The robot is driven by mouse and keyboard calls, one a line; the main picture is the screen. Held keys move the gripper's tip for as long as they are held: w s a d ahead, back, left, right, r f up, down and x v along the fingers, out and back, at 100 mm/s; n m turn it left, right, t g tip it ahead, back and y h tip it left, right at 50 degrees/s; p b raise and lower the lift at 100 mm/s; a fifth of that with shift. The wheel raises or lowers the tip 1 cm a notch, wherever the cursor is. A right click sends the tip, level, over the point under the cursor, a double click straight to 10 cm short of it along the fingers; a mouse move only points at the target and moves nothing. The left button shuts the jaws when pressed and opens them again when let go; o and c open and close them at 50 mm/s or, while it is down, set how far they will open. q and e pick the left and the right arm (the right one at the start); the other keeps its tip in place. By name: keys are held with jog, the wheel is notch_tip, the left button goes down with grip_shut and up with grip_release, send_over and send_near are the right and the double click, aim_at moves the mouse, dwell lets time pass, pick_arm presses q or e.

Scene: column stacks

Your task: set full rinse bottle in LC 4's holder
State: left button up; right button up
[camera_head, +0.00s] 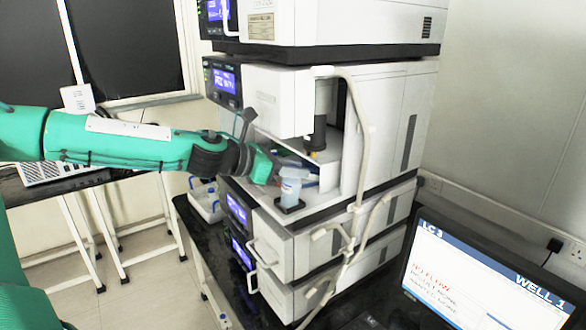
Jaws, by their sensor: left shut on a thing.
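The rinse bottle (290,189), small and translucent with a pale bluish tint and a whitish top, is upright at the front of the open bay of the middle stack unit. A small black holder (289,206) is directly under it on the ledge. I cannot tell whether the bottle rests fully in the holder. My left gripper (277,169) reaches in from the left and is shut on the bottle near its top; its fingers are partly hidden and small. No LC 4 label is readable on the stack. My right gripper is not in view.
The column stack (388,130) rises around the bay, with pale tubing (366,135) down its front right. A white tray with bottles (205,203) stands left of it. A monitor (480,280) at lower right shows "LC 3", apparently "NO FLOW", and "WELL 1". A laptop (50,170) lies at left.

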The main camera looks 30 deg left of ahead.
pick_arm(q)
jog(key=o, duration=1)
jog(key=shift+c, duration=0.2)
jog(key=shift+s, duration=0.1)
jog(key=b+v, duration=0.3)
jog(key=v, duration=1)
jog(key=shift+s+a+r, duration=0.15)
jog(key=shift+s+a, duration=0.05)
jog(key=shift+s, duration=0.1)
